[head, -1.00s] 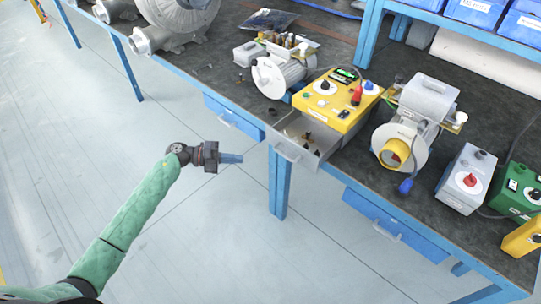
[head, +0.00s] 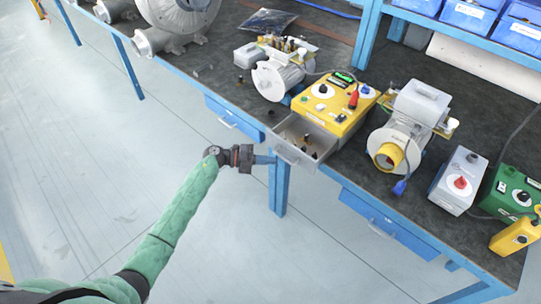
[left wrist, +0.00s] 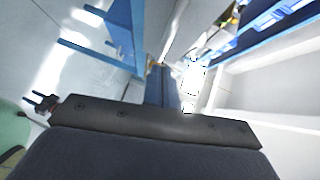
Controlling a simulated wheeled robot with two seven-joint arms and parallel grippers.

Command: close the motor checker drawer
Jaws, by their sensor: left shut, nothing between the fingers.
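The motor checker (head: 335,108) is a yellow box with knobs and a small display on the bench. Its grey drawer (head: 288,151) is pulled out over the bench's front edge, with a few small dark parts inside and a handle on its front. My left gripper (head: 270,159) is shut and empty, just left of the drawer front at about handle height. I cannot tell whether its tips touch the drawer. In the left wrist view the closed blue-grey fingers (left wrist: 161,86) point ahead, with pale surfaces close on the right. My right gripper is not in view.
Blue bench drawers (head: 234,117) and (head: 388,222) sit under the edge on either side. A blue bench leg (head: 279,185) stands below the gripper. A motor with a yellow cap (head: 393,150) stands right of the checker. The floor in front is clear.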

